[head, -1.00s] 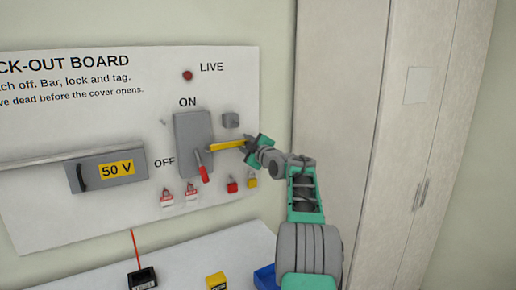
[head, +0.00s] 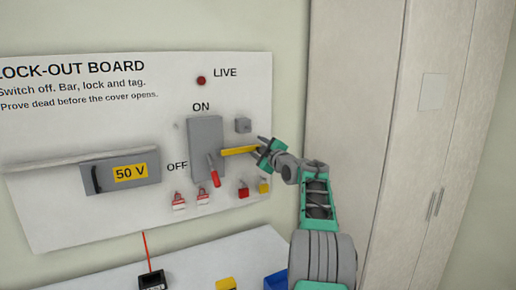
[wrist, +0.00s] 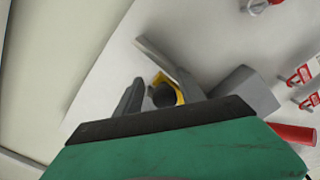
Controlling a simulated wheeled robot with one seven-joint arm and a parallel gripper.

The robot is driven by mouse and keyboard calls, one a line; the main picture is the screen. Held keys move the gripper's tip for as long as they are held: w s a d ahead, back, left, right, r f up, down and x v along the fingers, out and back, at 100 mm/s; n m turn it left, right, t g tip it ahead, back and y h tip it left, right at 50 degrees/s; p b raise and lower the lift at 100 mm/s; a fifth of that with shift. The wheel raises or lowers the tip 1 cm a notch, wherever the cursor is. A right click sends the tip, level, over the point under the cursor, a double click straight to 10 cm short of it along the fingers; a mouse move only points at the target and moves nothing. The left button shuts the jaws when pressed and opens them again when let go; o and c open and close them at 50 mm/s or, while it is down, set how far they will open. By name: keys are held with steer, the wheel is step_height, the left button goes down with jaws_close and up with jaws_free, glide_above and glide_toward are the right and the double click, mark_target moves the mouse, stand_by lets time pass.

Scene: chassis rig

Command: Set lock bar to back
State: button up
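The lock bar is a yellow bar (head: 240,151) that sticks out to the right from the grey switch box (head: 205,148) on the board. My gripper (head: 266,151) is at the bar's right end, with its fingers spread on either side of it. In the wrist view, the yellow piece (wrist: 181,97) lies between my two grey fingers (wrist: 155,90), around a dark round part. A gap shows between the fingers, and I cannot tell whether either touches the bar. The red switch handle (head: 214,172) points down toward OFF.
Red and yellow padlocks and tags (head: 243,189) hang below the switch. A small grey block (head: 243,125) sits above the bar. A shelf with a black meter (head: 152,281) and blue bin (head: 276,281) lies below.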

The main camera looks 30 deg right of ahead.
steer(key=s+a+b, duration=0.1)
steer(key=s+b, duration=0.2)
steer(key=s, duration=0.4)
steer(key=shift+s, duration=0.4)
